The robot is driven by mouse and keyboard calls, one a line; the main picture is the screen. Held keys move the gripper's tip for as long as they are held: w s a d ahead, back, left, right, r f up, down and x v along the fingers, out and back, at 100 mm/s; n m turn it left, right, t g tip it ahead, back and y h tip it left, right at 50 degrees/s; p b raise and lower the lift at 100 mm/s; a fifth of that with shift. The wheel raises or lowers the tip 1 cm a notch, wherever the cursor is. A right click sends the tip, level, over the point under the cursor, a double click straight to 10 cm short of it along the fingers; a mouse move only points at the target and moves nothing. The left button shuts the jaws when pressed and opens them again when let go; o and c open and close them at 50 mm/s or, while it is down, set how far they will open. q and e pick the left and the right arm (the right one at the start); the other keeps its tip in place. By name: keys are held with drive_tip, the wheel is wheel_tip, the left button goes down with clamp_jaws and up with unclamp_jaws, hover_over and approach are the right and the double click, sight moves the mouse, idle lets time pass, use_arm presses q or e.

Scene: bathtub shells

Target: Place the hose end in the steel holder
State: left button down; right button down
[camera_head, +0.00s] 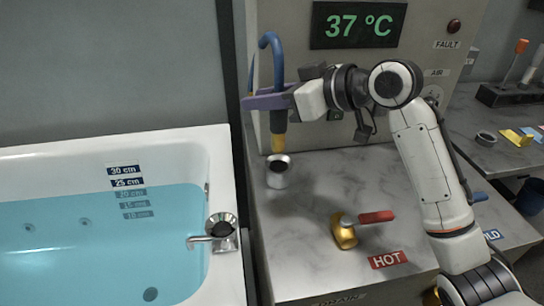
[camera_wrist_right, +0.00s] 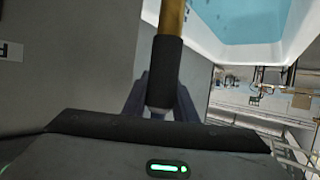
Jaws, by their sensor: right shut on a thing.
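The blue hose (camera_head: 271,42) arches down from the console to my right gripper (camera_head: 268,101). Its purple fingers are shut on the hose end (camera_head: 279,122), which has a dark sleeve and a yellow tip pointing down. The steel holder (camera_head: 277,180), a short metal cup with a dark opening, stands on the marble counter just below the tip. The tip appears to be above the rim; the exact gap is hard to tell. In the right wrist view the dark sleeve (camera_wrist_right: 164,72) sits between the fingers, with the yellow part beyond. My left gripper is out of view.
The bathtub (camera_head: 228,150) with blue water lies left of the counter (camera_head: 310,210). A brass valve with a red handle (camera_head: 375,217) stands right of the holder, near the HOT label (camera_head: 387,259). The console wall with the 37 °C display (camera_head: 358,26) rises behind.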

wheel_tip(320, 180, down, 8)
drive_tip(key=shift+r, duration=0.15)
idle(0.4)
drive_tip(key=c, duration=1.4)
unclamp_jaws()
drive_tip(key=shift+c, duration=0.2)
drive_tip(key=v, duration=1.2)
drive_tip(key=shift+b, duration=0.3)
